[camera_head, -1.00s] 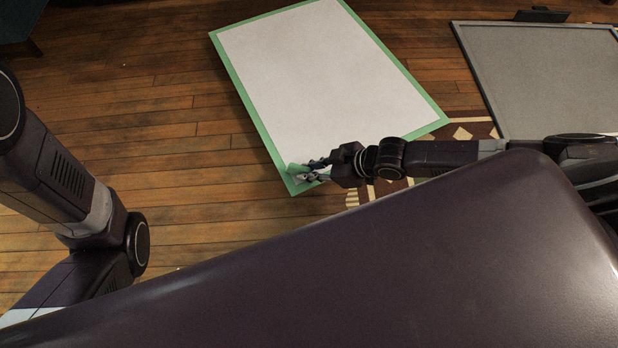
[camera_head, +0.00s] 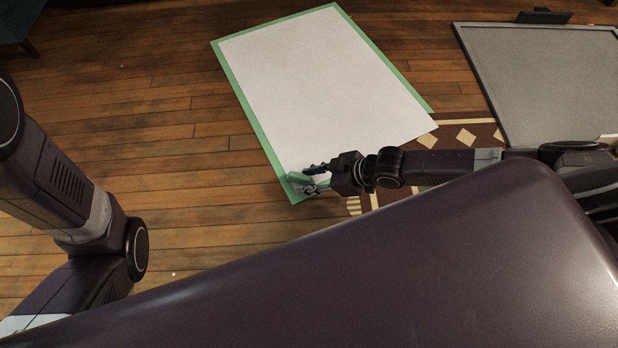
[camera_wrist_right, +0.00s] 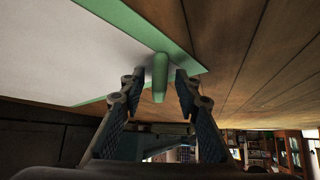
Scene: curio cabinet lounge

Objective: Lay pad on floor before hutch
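The pad (camera_head: 320,85) is a large white sheet with a green border, in the upper middle of the head view, over the wood floor. I cannot tell whether all of it touches the floor. My right gripper (camera_head: 314,180) is at its near corner. In the right wrist view, my right gripper (camera_wrist_right: 160,82) has its fingers spread on either side of a raised green tab (camera_wrist_right: 160,75) at the pad's corner, with a gap on each side. Part of the near edge is hidden behind my right arm. My left gripper is out of view. I cannot make out the hutch for certain.
A patterned brown and cream rug (camera_head: 455,135) lies to the right of the pad, partly under my right arm. A grey framed panel (camera_head: 545,75) is at the upper right. Bare wood floor (camera_head: 150,130) is clear left of the pad. A dark furniture piece (camera_head: 20,25) stands at the top left.

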